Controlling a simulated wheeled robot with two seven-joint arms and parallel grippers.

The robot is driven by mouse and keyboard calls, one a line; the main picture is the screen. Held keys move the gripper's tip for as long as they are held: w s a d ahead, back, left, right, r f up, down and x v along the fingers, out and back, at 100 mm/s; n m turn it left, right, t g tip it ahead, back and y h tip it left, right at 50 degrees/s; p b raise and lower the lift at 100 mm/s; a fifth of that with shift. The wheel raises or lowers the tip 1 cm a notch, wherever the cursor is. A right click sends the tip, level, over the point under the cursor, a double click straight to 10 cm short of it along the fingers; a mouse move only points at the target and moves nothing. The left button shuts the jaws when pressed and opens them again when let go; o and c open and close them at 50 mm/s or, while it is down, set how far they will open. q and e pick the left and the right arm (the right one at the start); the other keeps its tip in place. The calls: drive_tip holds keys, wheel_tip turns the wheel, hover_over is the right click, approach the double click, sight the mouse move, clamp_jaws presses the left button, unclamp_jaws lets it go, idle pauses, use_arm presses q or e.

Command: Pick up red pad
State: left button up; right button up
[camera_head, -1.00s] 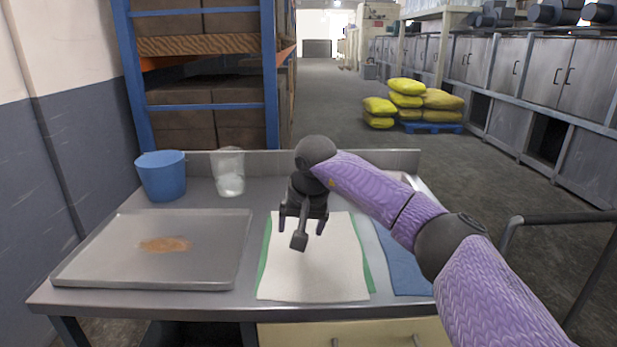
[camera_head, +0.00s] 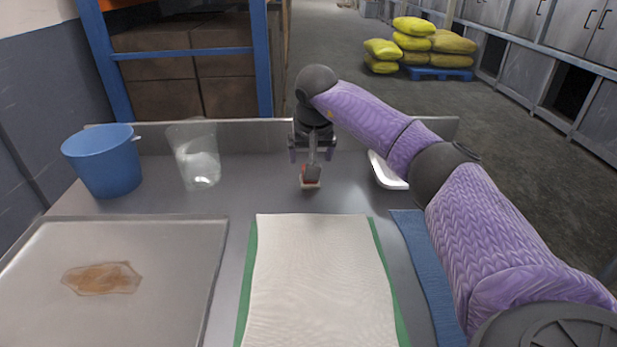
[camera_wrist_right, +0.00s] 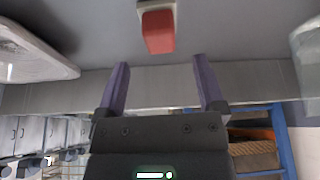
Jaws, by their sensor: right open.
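The red pad (camera_head: 310,174) is a small red block with a pale base on the grey table, behind the white cloth. It also shows at the top of the right wrist view (camera_wrist_right: 158,32), beyond the fingertips. My right gripper (camera_head: 312,157) is open and empty, with its fingers pointing towards the pad. In the right wrist view my open fingers (camera_wrist_right: 160,66) are apart and the pad lies in line with the gap between them, not in it. The wrist partly hides the pad in the head view. My left gripper is not in view.
A clear cup (camera_head: 196,160) and blue bucket (camera_head: 103,162) stand to the left, a white dish (camera_head: 386,172) to the right. In front lie a metal tray (camera_head: 215,240) with a brown patch, a white cloth (camera_head: 318,280) over green, and a blue cloth (camera_head: 425,265).

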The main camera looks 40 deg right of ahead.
sight(305, 184)
drive_tip(key=x, duration=0.1)
drive_tip(key=b+x, duration=0.1)
drive_tip(key=x, duration=0.1)
drive_tip(key=b+x, duration=0.1)
drive_tip(key=x, duration=0.1)
drive_tip(key=shift+s+a+f, duration=0.25)
drive_tip(key=shift+r, duration=0.1)
drive_tip(key=shift+c, duration=0.2)
drive_tip(key=c, duration=0.5)
clamp_jaws()
